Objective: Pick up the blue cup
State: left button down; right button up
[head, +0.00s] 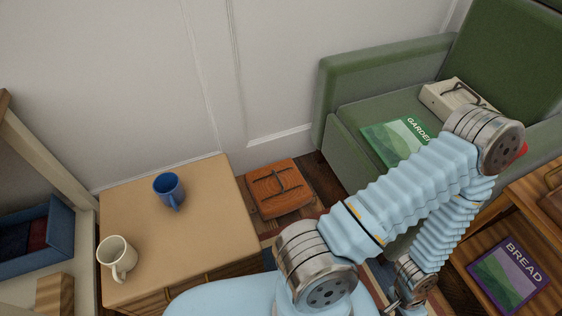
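The blue cup (168,190) stands upright on the tan top of a small wooden cabinet (215,222), near its back. Its handle points toward the front, slightly right. Nothing touches it. My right arm reaches up to the right and folds back down to the bottom edge. Only a small part of what looks like my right gripper (393,304) shows there, far to the right of the cup and cut off by the frame, so its opening cannot be told. My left gripper is not in view.
A cream mug (117,258) stands at the cabinet top's front left. A blue bin (38,243) sits left of the cabinet. A brown satchel (279,188) lies to its right. A green armchair (350,110) holds a gardening book (395,140). A bread book (508,277) lies on a right-hand shelf.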

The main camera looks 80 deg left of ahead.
aim_at(167, 185)
jog(key=l+u, duration=0.1)
jog(key=u, duration=0.3)
jog(key=k+u, duration=0.1)
jog(key=u, duration=0.35)
jog(key=l+u, duration=0.1)
jog(key=u, duration=0.3)
jog(key=k+u, duration=0.1)
jog(key=u, duration=0.7)
jog(key=j+u, duration=0.15)
jog(key=u, duration=0.3)
jog(key=j+u, duration=0.2)
jog(key=u, duration=0.25)
jog(key=j+u, duration=0.15)
jog(key=u, duration=0.3)
jog(key=k+l+u, duration=0.1)
jog(key=l+u, duration=0.25)
jog(key=l, duration=0.15)
jog(key=k+l+u, duration=0.1)
jog(key=l+u, duration=0.15)
jog(key=k+l+u, duration=0.1)
jog(key=l+u, duration=0.2)
jog(key=l, duration=0.2)
jog(key=k+l+u, duration=0.25)
jog(key=i+l, duration=0.1)
